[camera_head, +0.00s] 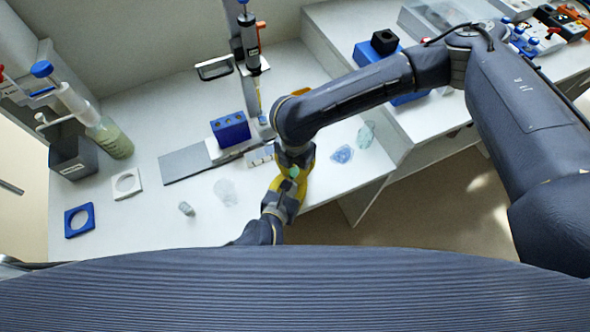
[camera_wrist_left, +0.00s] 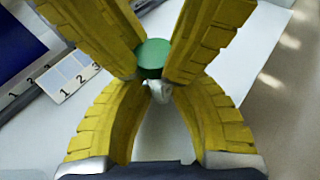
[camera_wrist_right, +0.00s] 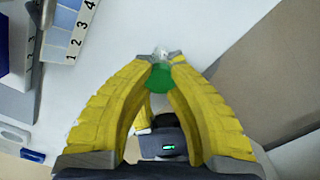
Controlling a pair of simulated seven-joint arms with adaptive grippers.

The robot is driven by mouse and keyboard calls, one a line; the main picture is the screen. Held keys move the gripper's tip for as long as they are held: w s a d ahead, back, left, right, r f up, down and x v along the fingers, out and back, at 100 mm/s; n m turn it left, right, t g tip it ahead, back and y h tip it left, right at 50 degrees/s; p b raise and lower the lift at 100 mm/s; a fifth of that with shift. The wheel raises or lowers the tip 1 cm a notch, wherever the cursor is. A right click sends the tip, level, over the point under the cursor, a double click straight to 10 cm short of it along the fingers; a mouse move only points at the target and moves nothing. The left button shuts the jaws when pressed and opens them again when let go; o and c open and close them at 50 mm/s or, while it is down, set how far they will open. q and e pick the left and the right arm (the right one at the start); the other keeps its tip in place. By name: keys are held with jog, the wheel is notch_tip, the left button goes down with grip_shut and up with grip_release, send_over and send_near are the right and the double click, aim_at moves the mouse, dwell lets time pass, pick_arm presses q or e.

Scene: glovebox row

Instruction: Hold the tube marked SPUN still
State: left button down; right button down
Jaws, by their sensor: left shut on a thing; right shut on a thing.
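A small tube with a green cap (camera_head: 293,172) is held in the air near the table's front edge, between my two grippers. My left gripper (camera_head: 282,187) comes from below; in the left wrist view its yellow fingers (camera_wrist_left: 158,88) close on the pale tube body (camera_wrist_left: 160,92) just under the green cap (camera_wrist_left: 152,55). My right gripper (camera_head: 296,160) comes from above; in the right wrist view its fingers (camera_wrist_right: 160,66) close around the green cap (camera_wrist_right: 158,78), with the clear tube end (camera_wrist_right: 160,52) beyond. Any marking on the tube is not legible.
A blue rack (camera_head: 230,130) and a numbered strip (camera_head: 261,155) lie behind the grippers. A pipette stand (camera_head: 247,85) rises behind them. Blue-tinted flat items (camera_head: 342,154) lie to the right. A small grey vial (camera_head: 186,208) stands at left, with a bottle of green liquid (camera_head: 112,142) beyond.

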aim_at(295, 172)
pick_arm(q)
jog(key=shift+f, duration=0.15)
pick_arm(e)
jog(key=n, duration=0.4)
jog(key=shift+n, duration=0.4)
jog(key=n, duration=0.4)
jog(key=shift+r, duration=0.45)
jog(key=shift+r, duration=0.35)
jog(key=shift+r, duration=0.45)
jog(key=shift+r, duration=1.85)
pick_arm(q)
jog(key=c, duration=1.2)
grip_release()
jog(key=shift+o, duration=0.2)
jog(key=shift+s, duration=0.1)
